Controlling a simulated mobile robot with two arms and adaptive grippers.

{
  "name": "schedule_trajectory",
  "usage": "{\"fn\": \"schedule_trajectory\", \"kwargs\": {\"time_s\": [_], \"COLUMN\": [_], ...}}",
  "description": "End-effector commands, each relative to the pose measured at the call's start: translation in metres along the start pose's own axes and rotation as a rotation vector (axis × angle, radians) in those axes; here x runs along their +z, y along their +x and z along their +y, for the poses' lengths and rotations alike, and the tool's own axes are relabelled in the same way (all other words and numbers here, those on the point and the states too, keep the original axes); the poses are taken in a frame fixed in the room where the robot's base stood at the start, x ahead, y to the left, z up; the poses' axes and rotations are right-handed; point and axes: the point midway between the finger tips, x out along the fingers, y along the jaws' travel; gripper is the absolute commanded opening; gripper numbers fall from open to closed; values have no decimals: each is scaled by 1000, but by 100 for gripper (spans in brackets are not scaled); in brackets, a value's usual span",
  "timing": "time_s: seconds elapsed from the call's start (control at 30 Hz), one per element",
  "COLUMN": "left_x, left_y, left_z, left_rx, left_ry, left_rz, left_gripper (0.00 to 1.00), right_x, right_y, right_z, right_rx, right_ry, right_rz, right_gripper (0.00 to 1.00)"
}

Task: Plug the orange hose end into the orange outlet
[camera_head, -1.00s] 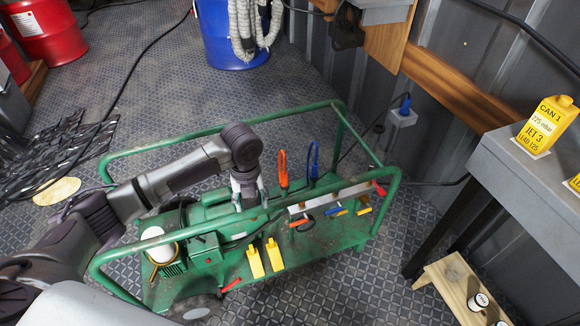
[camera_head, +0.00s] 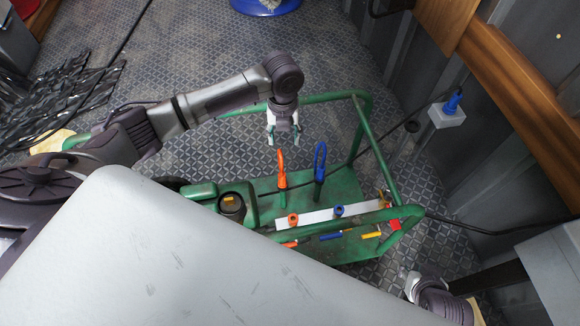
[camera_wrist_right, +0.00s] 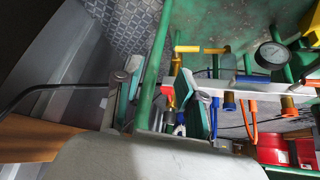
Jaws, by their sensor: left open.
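The orange hose end (camera_head: 281,170) stands upright in a green holder on the green cart (camera_head: 352,190). The blue hose end (camera_head: 319,162) stands to its right. The orange outlet (camera_head: 293,219) is on the white manifold bar (camera_head: 316,216), nearer me; its opening looks free. My left gripper (camera_head: 283,138) is open and empty, fingers down, just above the orange hose end in the picture; the depth gap is hard to judge. In the right wrist view, my right gripper (camera_wrist_right: 163,95) has its fingers apart, with the cart's green rail and fittings showing between or behind them.
A blue outlet (camera_head: 339,211) sits beside the orange one. Orange, blue and yellow valve handles (camera_head: 371,235) line the bar's front. Green cart rails (camera_head: 385,165) surround the area. A wall socket with a blue plug (camera_head: 449,110) is at right. My own grey body hides the front.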

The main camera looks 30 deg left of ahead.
Motion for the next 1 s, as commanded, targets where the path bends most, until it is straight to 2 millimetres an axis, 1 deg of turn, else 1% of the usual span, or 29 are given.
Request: {"fn": "schedule_trajectory", "kwargs": {"time_s": [0.03, 0.1, 0.17, 0.2, 0.3, 0.4, 0.5, 0.57, 0.87, 1.0], "left_x": [0, 0, 0, 0, 0, 0, 0, 0, 0, 0], "left_y": [18, 29, 37, 43, 56, 66, 70, 70, 70, 82], "left_z": [0, 0, 0, 0, 0, 0, 0, 0, 0, 0], "left_rx": [1, 1, 0, 0, 0, 0, 0, 0, 0, 1], "left_ry": [0, 0, 0, 0, 0, 0, 0, 0, 0, -1], "left_rz": [1, 1, 0, 0, 0, 0, 0, 0, 0, 1], "left_gripper": [56, 56, 56, 56, 56, 56, 56, 56, 56, 56], "right_x": [-17, -45, -67, -81, -111, -134, -148, -152, -154, -165], "right_y": [1, -9, -20, -28, -52, -76, -95, -100, -102, -110], "right_z": [-2, -5, -7, -8, -11, -13, -14, -14, -14, -17], "right_rx": [-3, -8, -12, -15, -21, -26, -30, -30, -31, -37], "right_ry": [-2, -4, -6, -7, -8, -8, -7, -7, -7, -7], "right_rz": [86, 204, 300, 364, 511, 636, 718, 735, 742, 829], "right_gripper": [40, 40, 40, 40, 40, 40, 40, 40, 40, 40]}}
